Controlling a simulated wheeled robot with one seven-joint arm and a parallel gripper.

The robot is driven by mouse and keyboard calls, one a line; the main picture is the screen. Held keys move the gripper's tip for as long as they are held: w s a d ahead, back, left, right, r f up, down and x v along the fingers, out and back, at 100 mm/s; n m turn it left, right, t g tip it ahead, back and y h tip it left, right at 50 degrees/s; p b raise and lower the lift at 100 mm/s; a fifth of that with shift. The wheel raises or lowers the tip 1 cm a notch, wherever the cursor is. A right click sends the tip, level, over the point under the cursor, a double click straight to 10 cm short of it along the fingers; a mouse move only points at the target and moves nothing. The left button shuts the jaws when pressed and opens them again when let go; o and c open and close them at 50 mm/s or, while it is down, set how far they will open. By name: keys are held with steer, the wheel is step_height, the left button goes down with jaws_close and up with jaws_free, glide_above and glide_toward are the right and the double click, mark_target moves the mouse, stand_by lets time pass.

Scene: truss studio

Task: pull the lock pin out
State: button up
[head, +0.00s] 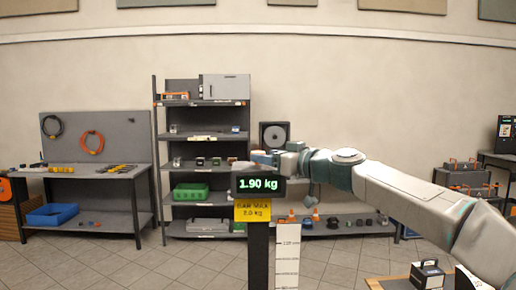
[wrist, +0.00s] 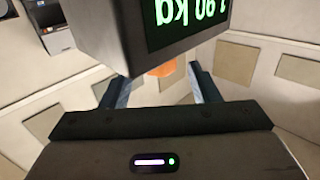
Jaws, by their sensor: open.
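No lock pin can be clearly made out in the head view. A dark display box (head: 258,189) reading 1.90 kg stands on a dark post (head: 258,255). My gripper (head: 256,160) is just above and behind the box's top edge, partly hidden by it. In the wrist view my gripper (wrist: 160,84) is open, its two fingers apart. A small orange piece (wrist: 163,69) shows between them, partly covered by the display box (wrist: 150,30); I cannot tell whether it is the pin. No contact is visible.
A yellow sign (head: 253,210) marked 2.0 kg sits under the display, beside a white ruled scale (head: 287,255). Behind stand a grey shelf rack (head: 207,147) and a workbench (head: 95,172). Orange cones (head: 308,218) stand on a low shelf. Tiled floor is open at left.

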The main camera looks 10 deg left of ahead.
mark_target(258, 152)
steer(key=shift+p+x, duration=1)
steer(key=shift+x, duration=1.1)
jaws_close()
steer(key=shift+r+p, duration=0.5)
steer(key=shift+r, duration=1.3)
jaws_free()
steer(key=shift+f, duration=0.1)
